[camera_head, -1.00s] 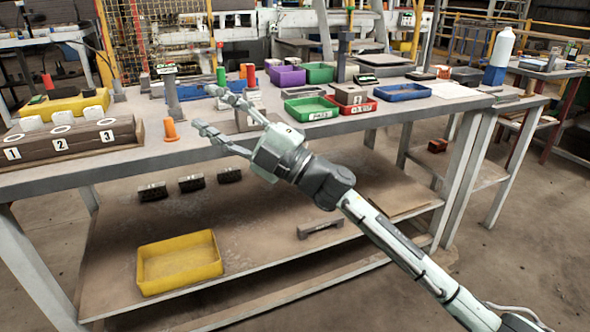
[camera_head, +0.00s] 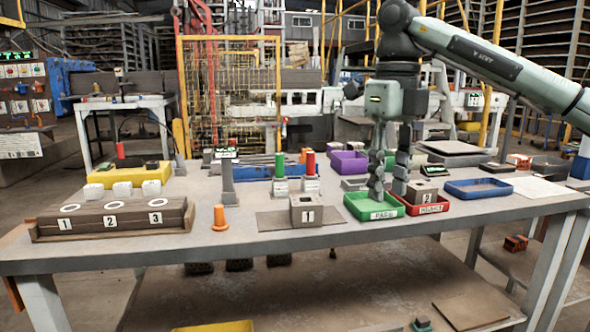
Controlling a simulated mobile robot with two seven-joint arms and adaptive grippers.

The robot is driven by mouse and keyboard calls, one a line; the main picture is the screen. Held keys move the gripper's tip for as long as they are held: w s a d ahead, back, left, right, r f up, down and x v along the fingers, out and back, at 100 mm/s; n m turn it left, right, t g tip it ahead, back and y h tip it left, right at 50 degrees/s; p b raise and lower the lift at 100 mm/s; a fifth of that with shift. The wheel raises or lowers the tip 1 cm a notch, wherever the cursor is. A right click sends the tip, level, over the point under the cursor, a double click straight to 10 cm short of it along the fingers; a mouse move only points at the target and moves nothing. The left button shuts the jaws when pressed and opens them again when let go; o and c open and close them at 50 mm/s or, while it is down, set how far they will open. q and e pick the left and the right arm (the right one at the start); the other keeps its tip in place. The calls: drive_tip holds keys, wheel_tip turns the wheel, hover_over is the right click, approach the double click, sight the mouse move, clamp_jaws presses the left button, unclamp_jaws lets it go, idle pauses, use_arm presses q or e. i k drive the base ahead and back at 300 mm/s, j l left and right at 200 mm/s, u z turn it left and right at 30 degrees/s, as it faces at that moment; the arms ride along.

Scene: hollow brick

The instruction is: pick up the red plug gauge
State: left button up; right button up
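The red plug gauge (camera_head: 310,163) stands upright in a pale labelled block at the middle of the bench, just right of a similar green one (camera_head: 280,167). My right gripper (camera_head: 388,192) points down over the front trays, to the right of the red gauge and clear of it. Its two fingers are apart, with nothing visible between them. They hide parts of the green tray (camera_head: 357,213) and the red tray (camera_head: 441,208). My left gripper is not in view.
Hollow brick 1 (camera_head: 308,211) stands on a flat plate in front of the gauges; brick 2 (camera_head: 428,198) sits in the red tray. An orange cone-like piece (camera_head: 220,219) and a grey post (camera_head: 228,185) stand to the left, near a numbered rack (camera_head: 112,219).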

sight(311, 175)
drive_tip(key=i+l+u, duration=0.85)
drive_tip(key=i+l, duration=0.15)
drive_tip(key=l, duration=0.35)
